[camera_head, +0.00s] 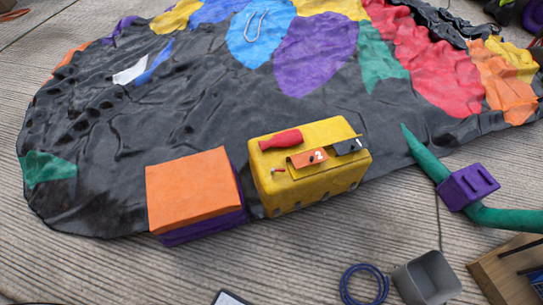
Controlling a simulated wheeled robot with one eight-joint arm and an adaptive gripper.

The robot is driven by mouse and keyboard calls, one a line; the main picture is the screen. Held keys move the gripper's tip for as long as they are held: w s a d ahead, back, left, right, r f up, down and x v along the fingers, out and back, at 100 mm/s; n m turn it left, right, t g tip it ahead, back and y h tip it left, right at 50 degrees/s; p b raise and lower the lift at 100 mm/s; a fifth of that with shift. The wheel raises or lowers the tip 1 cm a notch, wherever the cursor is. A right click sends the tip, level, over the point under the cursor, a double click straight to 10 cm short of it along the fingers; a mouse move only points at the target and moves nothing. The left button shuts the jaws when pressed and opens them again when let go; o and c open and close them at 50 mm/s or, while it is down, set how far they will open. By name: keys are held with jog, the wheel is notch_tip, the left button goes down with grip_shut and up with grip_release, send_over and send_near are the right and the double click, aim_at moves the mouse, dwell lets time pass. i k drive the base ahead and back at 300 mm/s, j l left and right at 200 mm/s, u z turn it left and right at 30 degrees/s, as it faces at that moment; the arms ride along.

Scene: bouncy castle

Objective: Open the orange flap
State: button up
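A small orange flap (309,158) marked "2" sits on the top front edge of a yellow box (313,188). It hangs tilted toward the front; whether it is latched is too small to tell. A dark grey flap (347,146) marked "1" is beside it on the right. A red handle-like piece (281,139) lies on the box's top, behind and left of the orange flap. A small red piece with a pale tip (278,170) is just left of the flap. My gripper is not in view.
An orange-topped purple box (192,189) stands left of the yellow box. A deflated castle sheet (105,180) spreads behind. A green tube (425,155) with a purple block (467,186), blue coil (364,285), grey bin (427,279) and wooden crate (508,270) are right. Front floor is mostly clear.

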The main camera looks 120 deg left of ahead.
aim_at(318, 155)
jog(key=u, duration=3.6)
jog(key=j+z, duration=0.25)
jog(key=j, duration=0.4)
